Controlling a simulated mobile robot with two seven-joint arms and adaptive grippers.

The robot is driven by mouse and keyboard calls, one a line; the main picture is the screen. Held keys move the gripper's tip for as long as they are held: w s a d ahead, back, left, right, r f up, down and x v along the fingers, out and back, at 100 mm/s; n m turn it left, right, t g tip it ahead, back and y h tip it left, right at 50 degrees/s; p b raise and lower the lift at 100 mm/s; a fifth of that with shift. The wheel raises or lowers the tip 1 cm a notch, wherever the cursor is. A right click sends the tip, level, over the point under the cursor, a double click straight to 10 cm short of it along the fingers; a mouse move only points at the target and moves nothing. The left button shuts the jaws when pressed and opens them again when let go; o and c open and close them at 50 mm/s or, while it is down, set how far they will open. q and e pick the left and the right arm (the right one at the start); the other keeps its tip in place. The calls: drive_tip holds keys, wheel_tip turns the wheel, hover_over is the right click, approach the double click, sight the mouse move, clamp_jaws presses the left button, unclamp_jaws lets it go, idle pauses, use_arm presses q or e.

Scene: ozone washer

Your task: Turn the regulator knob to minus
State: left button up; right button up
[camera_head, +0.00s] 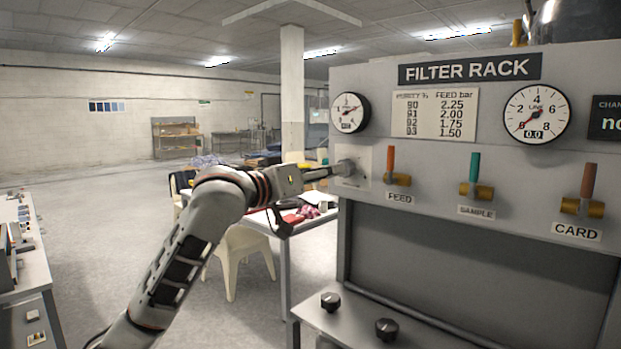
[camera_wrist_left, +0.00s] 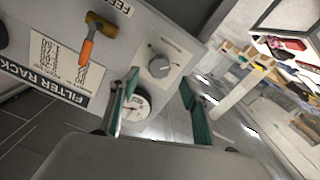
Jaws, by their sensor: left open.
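The regulator knob (camera_head: 347,168) is a small grey round knob on a pale plate at the left end of the filter rack panel (camera_head: 450,150), left of the FEED valve. It also shows in the left wrist view (camera_wrist_left: 159,67), with a pointer mark on its face. Any plus or minus marks are too small to read. My left gripper (camera_head: 331,171) reaches the knob from the left. In the left wrist view its green-padded fingers (camera_wrist_left: 160,82) are spread wide, with the knob appearing between the tips; contact cannot be told. My right gripper is not in view.
The FEED valve (camera_head: 390,165), SAMPLE valve (camera_head: 474,175) and CARD valve (camera_head: 587,190) stick out to the right. A gauge (camera_head: 349,112) sits just above the knob. Two black knobs (camera_head: 331,301) (camera_head: 386,328) stand on the lower ledge. A table and chairs stand behind my arm.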

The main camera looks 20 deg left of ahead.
use_arm(q)
drive_tip(key=shift+v, duration=2.15)
